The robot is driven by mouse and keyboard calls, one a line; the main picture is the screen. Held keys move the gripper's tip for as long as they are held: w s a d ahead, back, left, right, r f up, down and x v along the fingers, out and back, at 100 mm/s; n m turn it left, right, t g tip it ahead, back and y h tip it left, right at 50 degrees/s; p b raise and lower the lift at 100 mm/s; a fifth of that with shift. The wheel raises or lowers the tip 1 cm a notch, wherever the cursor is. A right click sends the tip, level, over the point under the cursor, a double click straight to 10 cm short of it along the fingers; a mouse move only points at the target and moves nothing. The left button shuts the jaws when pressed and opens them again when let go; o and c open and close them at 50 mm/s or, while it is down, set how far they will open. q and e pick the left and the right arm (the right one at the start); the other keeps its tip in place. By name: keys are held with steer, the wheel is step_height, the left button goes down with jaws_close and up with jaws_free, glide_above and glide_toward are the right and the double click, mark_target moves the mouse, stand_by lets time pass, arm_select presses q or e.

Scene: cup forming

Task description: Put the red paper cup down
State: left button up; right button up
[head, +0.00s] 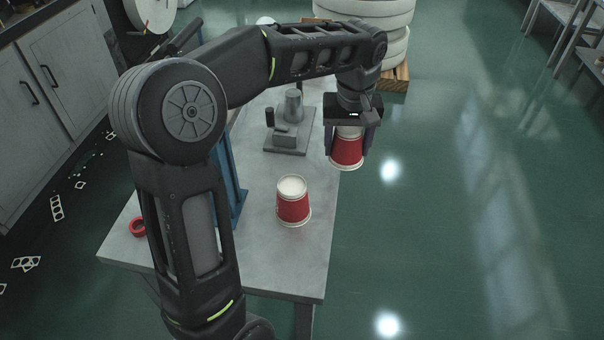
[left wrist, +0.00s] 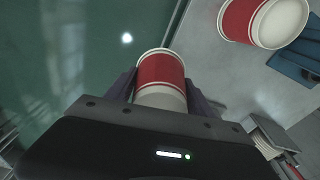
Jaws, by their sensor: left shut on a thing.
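My left gripper (head: 348,142) is shut on a red paper cup (head: 346,151) with a white band and pale rim. It holds the cup at the right edge of the table, seemingly above the surface and partly over the floor in the head view. The held cup also shows between the fingers in the left wrist view (left wrist: 160,72). A second red and white cup (head: 293,206) stands upside down on the grey table (head: 270,262); it shows at the upper right of the left wrist view (left wrist: 262,20). My right gripper is in neither view.
A grey metal fixture (head: 287,135) stands on the table behind the standing cup. A blue upright part (head: 229,180) and a red ring (head: 138,227) are at the left. Large white rolls (head: 385,25) stand on a pallet behind. Bare table lies around the standing cup.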

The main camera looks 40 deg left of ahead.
arm_select(q)
steer(key=s+a+r+n, duration=0.4)
steer(key=a+n, duration=0.3)
steer(key=a, duration=0.1)
steer(key=shift+s+a+g+y+b, duration=0.3)
steer(key=shift+s+a+y+b, duration=0.1)
steer(key=shift+f, duration=3.05)
step_height(320, 180, down, 4)
steer(key=shift+r, duration=0.2)
steer(key=shift+f, duration=0.1)
steer(key=shift+f, duration=0.1)
